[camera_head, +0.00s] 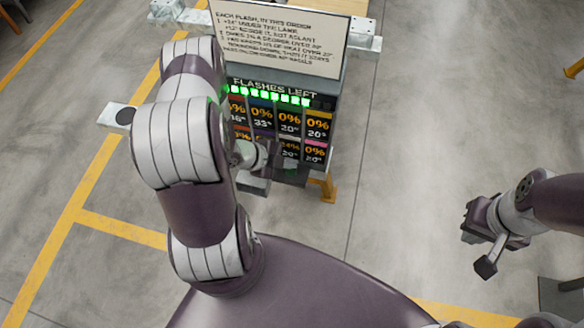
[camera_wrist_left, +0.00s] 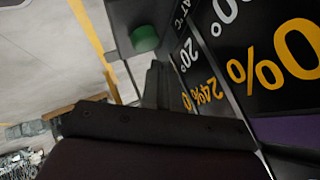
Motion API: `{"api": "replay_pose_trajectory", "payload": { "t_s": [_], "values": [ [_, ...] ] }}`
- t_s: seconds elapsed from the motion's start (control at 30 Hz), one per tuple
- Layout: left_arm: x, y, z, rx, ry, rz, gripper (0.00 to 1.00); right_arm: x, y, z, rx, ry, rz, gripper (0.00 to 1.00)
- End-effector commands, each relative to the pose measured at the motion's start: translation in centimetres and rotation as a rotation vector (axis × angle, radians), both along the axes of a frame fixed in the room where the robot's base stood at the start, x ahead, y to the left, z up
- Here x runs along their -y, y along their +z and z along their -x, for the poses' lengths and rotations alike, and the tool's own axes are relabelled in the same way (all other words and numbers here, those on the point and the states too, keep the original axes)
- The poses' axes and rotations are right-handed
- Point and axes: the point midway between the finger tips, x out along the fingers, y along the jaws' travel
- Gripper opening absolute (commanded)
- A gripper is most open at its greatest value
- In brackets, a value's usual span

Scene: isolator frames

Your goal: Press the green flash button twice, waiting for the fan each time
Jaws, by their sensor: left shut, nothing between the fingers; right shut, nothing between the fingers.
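The green button (camera_wrist_left: 145,39) is a round green cap on a dark mount at the top of the left wrist view. In the head view it is hidden, likely behind my left arm. My left gripper (camera_head: 288,168) is shut and empty in front of the lower part of the display board (camera_head: 322,130). The left wrist view shows dark gripper parts below the button, with a gap visible between them and the button. My right gripper (camera_head: 478,238) is shut and empty over the floor at the right. I cannot make out a fan.
A row of green lights (camera_head: 268,95) under "FLASHES LEFT" tops tiles with percentages and temperatures; one reads 24%. A white instruction sign (camera_head: 280,38) stands above. My left arm covers the board's left side. The floor between board and right gripper is clear.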

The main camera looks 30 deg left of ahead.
Motion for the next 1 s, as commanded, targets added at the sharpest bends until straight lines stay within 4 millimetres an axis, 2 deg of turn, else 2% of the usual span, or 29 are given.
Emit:
{"api": "replay_pose_trajectory", "payload": {
  "t_s": [1.0],
  "values": [
    [0.0,-1.1,0.0,0.0,0.0,0.0,0.0,0.0,-0.8,0.0,0.0,0.0,0.0,0.0]
  ]
}}
